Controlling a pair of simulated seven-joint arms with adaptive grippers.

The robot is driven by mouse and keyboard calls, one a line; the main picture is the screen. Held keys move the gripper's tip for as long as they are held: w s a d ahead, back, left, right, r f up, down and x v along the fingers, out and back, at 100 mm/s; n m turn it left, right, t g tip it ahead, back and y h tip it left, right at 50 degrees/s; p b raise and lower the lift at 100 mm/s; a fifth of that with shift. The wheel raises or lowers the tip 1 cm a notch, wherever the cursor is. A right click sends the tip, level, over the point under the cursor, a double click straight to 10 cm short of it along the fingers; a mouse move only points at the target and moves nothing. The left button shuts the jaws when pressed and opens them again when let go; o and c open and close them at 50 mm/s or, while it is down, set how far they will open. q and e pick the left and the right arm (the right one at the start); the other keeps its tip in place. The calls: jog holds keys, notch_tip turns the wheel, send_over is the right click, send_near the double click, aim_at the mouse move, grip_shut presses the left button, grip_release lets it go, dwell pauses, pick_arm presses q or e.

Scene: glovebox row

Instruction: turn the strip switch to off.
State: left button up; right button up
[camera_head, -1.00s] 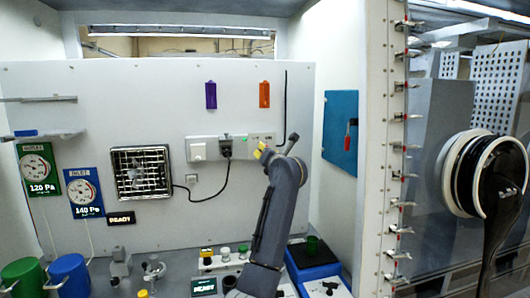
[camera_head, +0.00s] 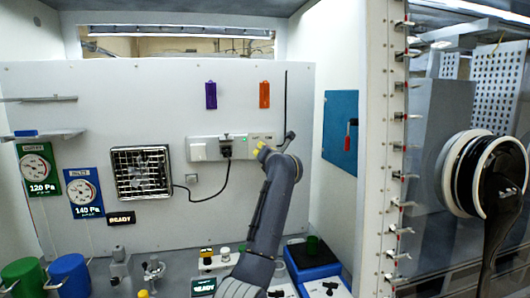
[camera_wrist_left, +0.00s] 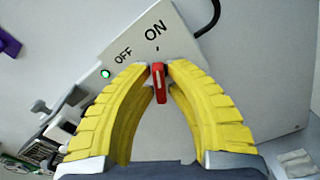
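The red switch knob (camera_wrist_left: 159,84) sits on a grey panel (camera_wrist_left: 235,75) in the left wrist view. Its upper end points towards a small tick below the printed ON; OFF is printed to the left, beside a lit green lamp (camera_wrist_left: 105,73). My left gripper (camera_wrist_left: 161,68) has yellow fingers, their tips close in on both sides of the knob; it looks shut on it. In the head view the left gripper (camera_head: 260,149) is at the right part of the wall strip (camera_head: 206,149) and hides the knob. My right gripper is not in view.
A black plug (camera_head: 226,150) with a cable (camera_head: 213,198) is in the strip, left of my gripper. Purple (camera_head: 211,95) and orange (camera_head: 264,94) tags hang above. A blue panel with a red handle (camera_head: 348,135) is to the right. Small vessels stand on the bench below.

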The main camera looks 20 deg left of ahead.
pick_arm(q)
grip_shut()
jog(key=shift+a+n, duration=0.1)
jog(key=shift+n, duration=2.7)
jog(key=o, duration=0.5)
grip_release()
jog(key=shift+s, duration=0.1)
